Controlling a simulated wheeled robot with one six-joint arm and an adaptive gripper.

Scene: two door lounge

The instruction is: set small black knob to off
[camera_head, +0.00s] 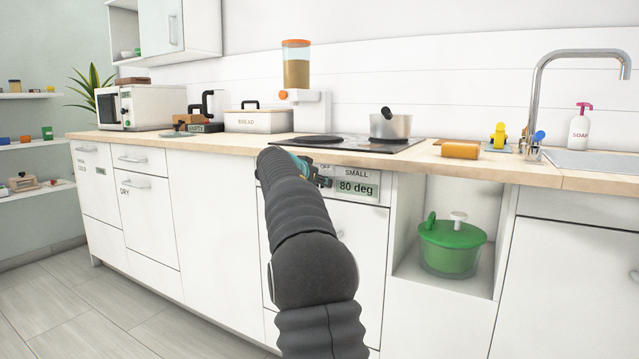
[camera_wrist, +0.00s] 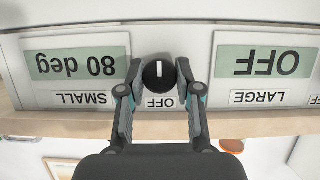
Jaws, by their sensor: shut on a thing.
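The small black knob (camera_wrist: 158,84) is round with a white mark, in the middle of the wrist view, which shows the panel upside down. The mark stands vertical in that picture. My gripper (camera_wrist: 159,72) is shut on the knob, a finger on each side. An "OFF" label (camera_wrist: 159,103) sits between the fingers. The SMALL display (camera_wrist: 77,66) beside the knob reads "80 deg"; it also shows in the head view (camera_head: 356,188). The LARGE display (camera_wrist: 264,62) on the other side reads "OFF". In the head view my arm hides the knob.
The wooden countertop (camera_head: 225,144) runs just above the panel. A stove top (camera_head: 345,144) with a small pot (camera_head: 397,126) on it lies above. An open cubby (camera_head: 410,254) right of the panel holds a green container (camera_head: 452,247). A drawer front (camera_head: 365,232) lies below.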

